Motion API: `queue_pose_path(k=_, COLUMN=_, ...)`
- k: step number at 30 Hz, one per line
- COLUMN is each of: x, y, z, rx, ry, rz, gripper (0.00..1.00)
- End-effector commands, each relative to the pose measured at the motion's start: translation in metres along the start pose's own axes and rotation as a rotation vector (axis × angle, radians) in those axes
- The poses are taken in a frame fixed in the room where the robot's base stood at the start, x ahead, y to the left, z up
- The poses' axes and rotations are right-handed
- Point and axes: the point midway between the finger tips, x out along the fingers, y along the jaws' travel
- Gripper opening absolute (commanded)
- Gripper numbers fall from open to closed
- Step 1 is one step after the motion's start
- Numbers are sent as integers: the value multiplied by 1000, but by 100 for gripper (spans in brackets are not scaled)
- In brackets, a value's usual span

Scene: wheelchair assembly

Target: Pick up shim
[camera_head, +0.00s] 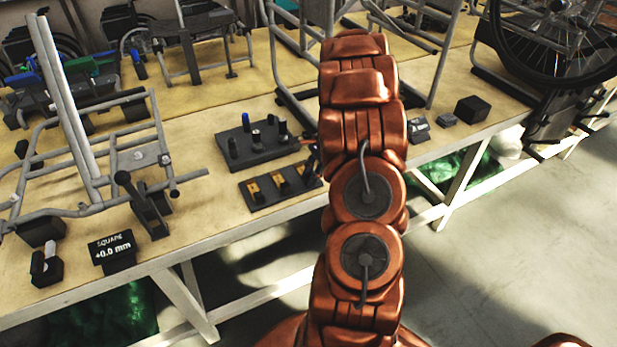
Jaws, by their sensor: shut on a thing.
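A dark flat holder (262,203) lies near the front edge of the table, left of my arm. It carries small yellow-orange pieces (253,189) with dark parts beside them; they may be the shims, but they are too small to tell. My copper-coloured arm rises through the middle of the picture and covers the table just right of this holder. My gripper is hidden behind the arm. A small dark and reddish bit shows at the arm's left edge, and I cannot tell what it is. Whatever the gripper holds is hidden too.
A second dark holder (240,160) with upright pegs stands just behind. A grey tubular frame (110,195) and a block marked "SQUARE +0.0 mm" (113,250) are at left. A black box (472,109) sits right of my arm. The floor (500,250) at right is clear.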

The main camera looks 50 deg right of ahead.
Motion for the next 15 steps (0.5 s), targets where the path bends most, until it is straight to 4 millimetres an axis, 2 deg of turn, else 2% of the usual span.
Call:
queue_pose_path(k=1, x=0, y=0, z=0, rx=0, ry=0, rz=0, gripper=10)
queue_pose_path(k=4, x=0, y=0, z=0, rx=0, ry=0, rz=0, gripper=0)
queue_pose_path(k=15, x=-5, y=-1, z=2, rx=-1, ry=1, rz=-2, gripper=0)
